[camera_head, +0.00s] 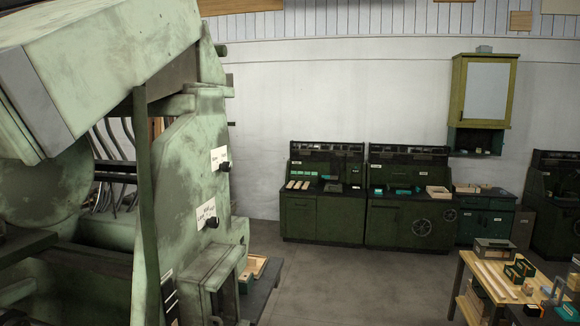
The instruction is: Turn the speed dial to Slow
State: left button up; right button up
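A large worn green machine (180,150) fills the left of the head view. Two black knobs stick out from its right side, each beside a white label. The upper knob (224,167) is next to a small label (218,156), and the lower knob (212,222) is next to a larger label (206,212). The writing is too small to read surely, so I cannot tell which knob is the speed dial or where it points. Neither of my grippers can be made out in this view.
A wooden table (464,300) with boxes and small parts stands at the lower right. Dark green consoles (322,218) line the back wall, with a yellow-green cabinet (458,90) above at the right. The grey floor (350,285) between machine and table is clear.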

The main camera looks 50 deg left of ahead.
aim_at(226, 167)
jog(key=u, duration=0.15)
jog(key=i, duration=1.4)
jog(key=u, duration=1.45)
jog(key=i, duration=0.85)
jog(key=u, duration=0.85)
